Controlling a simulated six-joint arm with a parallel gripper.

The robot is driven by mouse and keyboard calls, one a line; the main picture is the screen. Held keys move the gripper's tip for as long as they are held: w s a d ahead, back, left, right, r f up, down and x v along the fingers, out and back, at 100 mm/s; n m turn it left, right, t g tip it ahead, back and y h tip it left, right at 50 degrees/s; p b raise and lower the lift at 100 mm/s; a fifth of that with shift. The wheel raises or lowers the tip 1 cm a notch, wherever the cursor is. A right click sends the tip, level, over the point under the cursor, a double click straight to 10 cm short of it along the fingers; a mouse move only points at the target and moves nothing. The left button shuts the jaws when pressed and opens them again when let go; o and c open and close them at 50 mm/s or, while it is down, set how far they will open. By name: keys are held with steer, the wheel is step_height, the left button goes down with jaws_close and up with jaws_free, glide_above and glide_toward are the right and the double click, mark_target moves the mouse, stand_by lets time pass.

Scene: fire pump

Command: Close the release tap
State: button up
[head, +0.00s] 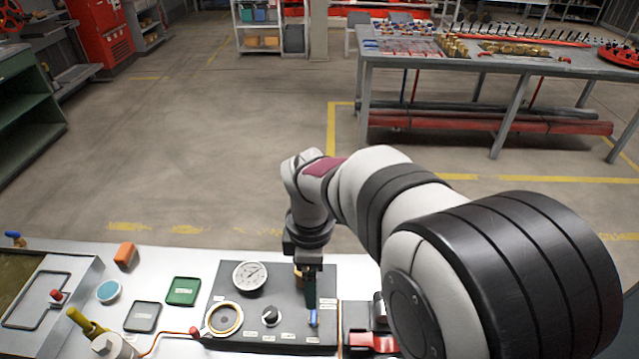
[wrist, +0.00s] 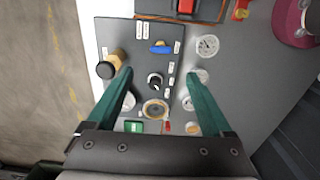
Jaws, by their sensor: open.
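The control panel (head: 235,325) lies on the bench below my gripper. A small tap with a blue handle (wrist: 160,47) sits near its right end in the head view, where the blue handle (head: 313,318) also shows. I cannot read the labels to tell whether it is the release tap. My gripper (head: 309,290) hangs above the panel, its green fingers apart and empty. In the wrist view my gripper (wrist: 160,72) has the black knob (wrist: 154,80) between its fingers in the picture, with the blue handle just beyond the tips. The fingers appear clear of both.
A brass-coloured knob with a black cap (wrist: 108,66) stands on the panel beside the left finger. A pressure gauge (head: 250,275) and a ringed dial (head: 224,319) are also on the panel. A red part (head: 372,342) lies to the right. Open floor lies beyond the bench.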

mark_target(314, 313)
step_height(314, 313, down, 12)
steer(key=shift+f, duration=0.15)
steer(key=shift+c, duration=0.2)
jaws_close()
